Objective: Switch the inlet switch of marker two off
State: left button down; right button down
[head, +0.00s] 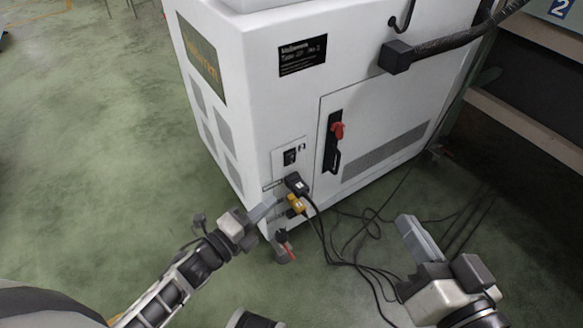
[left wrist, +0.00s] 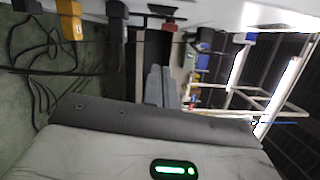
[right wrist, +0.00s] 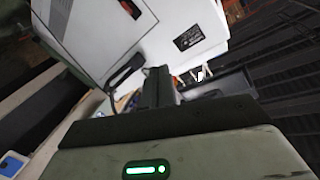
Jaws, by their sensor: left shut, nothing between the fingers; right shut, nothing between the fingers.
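The white marker machine (head: 255,110) stands in the middle of the head view, with a black label plate (head: 303,55) that seems to end in a 2. A small black switch (head: 290,157) sits on a panel low on its front. A black plug (head: 296,184) and a yellow plug (head: 296,204) are below it. My left gripper (head: 270,203) is shut and empty, just left of the plugs and lower than the switch. Its fingers (left wrist: 160,82) show in the left wrist view. My right gripper (head: 408,222) is shut and empty, right of the machine's front; its fingers (right wrist: 156,85) show in the right wrist view.
A red and black door handle (head: 334,140) is right of the switch. A thick black hose (head: 440,46) leaves the machine at upper right. Black cables (head: 350,240) run from the plugs over the green floor. The floor at left (head: 90,150) is clear.

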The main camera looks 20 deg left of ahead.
aim_at(291, 159)
pick_arm(q)
jog(key=shift+s+r, duration=0.1)
jog(key=shift+s, duration=0.05)
pick_arm(e)
jog(key=shift+s, duration=0.1)
